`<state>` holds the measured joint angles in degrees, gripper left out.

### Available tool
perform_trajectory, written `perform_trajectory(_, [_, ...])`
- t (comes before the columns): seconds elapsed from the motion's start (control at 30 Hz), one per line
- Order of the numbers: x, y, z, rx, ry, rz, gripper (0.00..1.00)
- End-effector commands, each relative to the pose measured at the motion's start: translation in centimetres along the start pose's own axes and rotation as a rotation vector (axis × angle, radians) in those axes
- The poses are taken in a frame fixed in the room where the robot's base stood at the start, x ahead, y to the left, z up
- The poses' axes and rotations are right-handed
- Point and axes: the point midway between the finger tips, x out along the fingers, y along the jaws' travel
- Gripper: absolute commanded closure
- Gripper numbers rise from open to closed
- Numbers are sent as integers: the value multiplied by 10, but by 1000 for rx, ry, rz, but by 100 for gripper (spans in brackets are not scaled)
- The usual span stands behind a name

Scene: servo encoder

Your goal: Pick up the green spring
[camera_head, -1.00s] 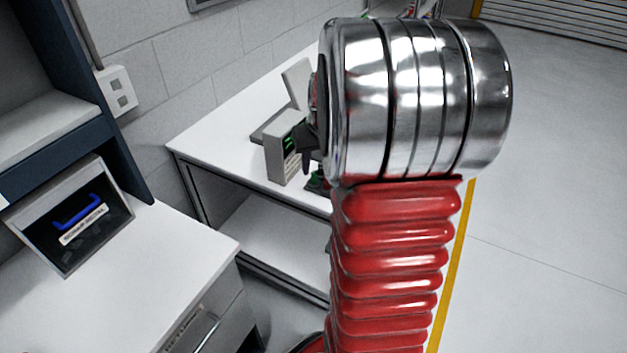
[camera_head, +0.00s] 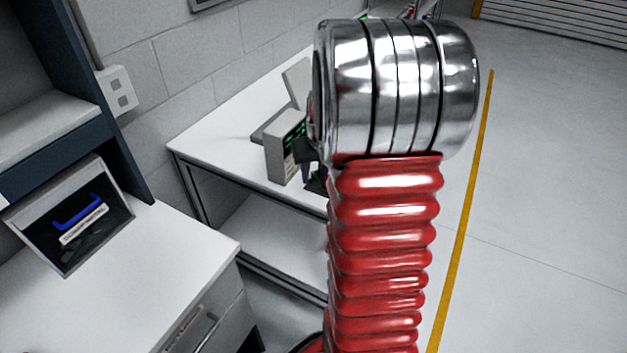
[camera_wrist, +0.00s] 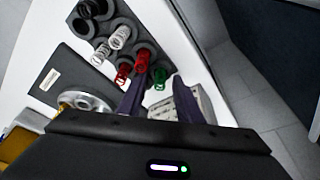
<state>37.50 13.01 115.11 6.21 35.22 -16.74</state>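The green spring (camera_wrist: 160,78) stands at the near right of a dark holder (camera_wrist: 113,10) in the wrist view. My gripper (camera_wrist: 160,88) is open, with one dark finger to the left of the spring and the other to its right in the picture. The spring shows in the gap near the fingertips. I cannot tell how far the tips are from it, and no grip shows. In the head view my gripper (camera_head: 306,158) is a small dark shape, mostly behind my arm. I cannot make out the spring there.
Red springs (camera_wrist: 142,61), white springs (camera_wrist: 120,36) and black parts (camera_wrist: 90,9) fill neighbouring cups. A metal disc (camera_wrist: 84,103) lies to the left. A grey instrument (camera_head: 282,150) stands close to my gripper on the white table (camera_head: 222,128).

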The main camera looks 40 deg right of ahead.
Motion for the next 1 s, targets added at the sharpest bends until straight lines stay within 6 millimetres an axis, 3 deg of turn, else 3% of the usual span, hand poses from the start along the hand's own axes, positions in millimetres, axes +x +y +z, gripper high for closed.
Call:
perform_trajectory(0.43, [0,0,0,1,0,0,100])
perform_trajectory(0.8, [-1,1,0,1,0,0,100])
perform_trajectory(1.0, [-14,1,-5,1,2,1,100])
